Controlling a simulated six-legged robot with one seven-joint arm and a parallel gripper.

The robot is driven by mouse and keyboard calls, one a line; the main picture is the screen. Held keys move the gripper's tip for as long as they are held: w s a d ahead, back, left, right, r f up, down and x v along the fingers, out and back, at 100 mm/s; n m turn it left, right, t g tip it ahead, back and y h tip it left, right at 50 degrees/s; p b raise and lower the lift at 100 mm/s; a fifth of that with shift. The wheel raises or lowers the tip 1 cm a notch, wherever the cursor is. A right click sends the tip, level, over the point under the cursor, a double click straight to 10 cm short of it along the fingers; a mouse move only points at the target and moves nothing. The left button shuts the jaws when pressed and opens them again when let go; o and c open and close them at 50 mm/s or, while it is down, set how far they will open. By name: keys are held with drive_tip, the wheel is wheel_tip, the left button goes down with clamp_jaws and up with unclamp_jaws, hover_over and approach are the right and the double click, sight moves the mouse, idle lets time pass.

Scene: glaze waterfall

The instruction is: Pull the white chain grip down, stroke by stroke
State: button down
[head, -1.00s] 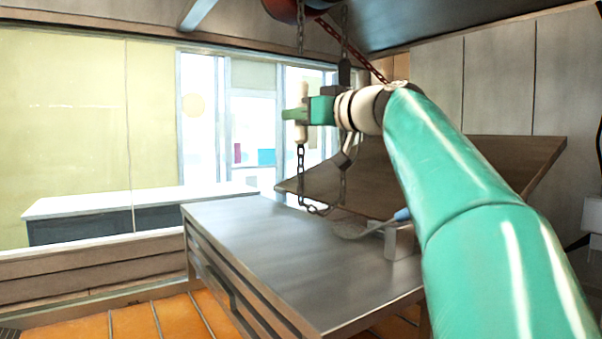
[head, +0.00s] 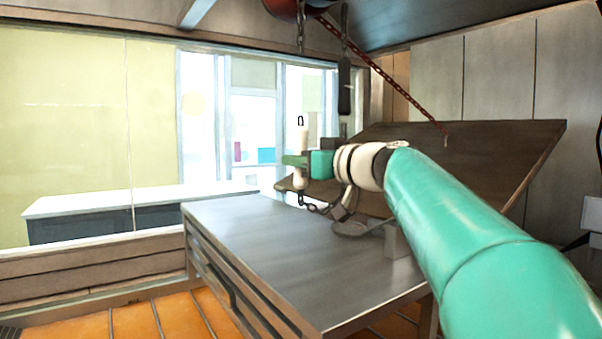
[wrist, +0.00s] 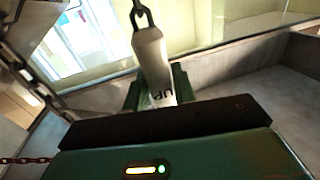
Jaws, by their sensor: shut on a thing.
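The white chain grip (head: 300,173) is upright in the head view, a little above the far end of the grey cabinet top. My gripper (head: 299,161) is shut around it, with the grip's top and bottom showing beyond the fingers. In the wrist view the white grip (wrist: 152,60) shows dark lettering that reads "UP" upside down, between green fingers (wrist: 155,92). A chain link (wrist: 140,15) joins its top. Dark chain (head: 315,207) hangs from its lower end. A red hoist body (head: 285,8) is at the top edge of the head view.
A tilted brown board (head: 480,165) stands behind my arm, with a red chain (head: 405,92) running down to it from the hoist. The grey cabinet top (head: 270,250) is mostly clear. A dark hanging piece (head: 344,88) is above my wrist.

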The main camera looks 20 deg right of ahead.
drive_tip(key=shift+a+f, duration=0.1)
drive_tip(key=shift+f, duration=1.35)
drive_tip(key=shift+r, duration=0.1)
wheel_tip(320, 180, up, 17)
drive_tip(key=shift+r, duration=0.1)
drive_tip(key=shift+f, duration=8.7)
wheel_tip(320, 180, up, 17)
drive_tip(key=shift+r, duration=0.2)
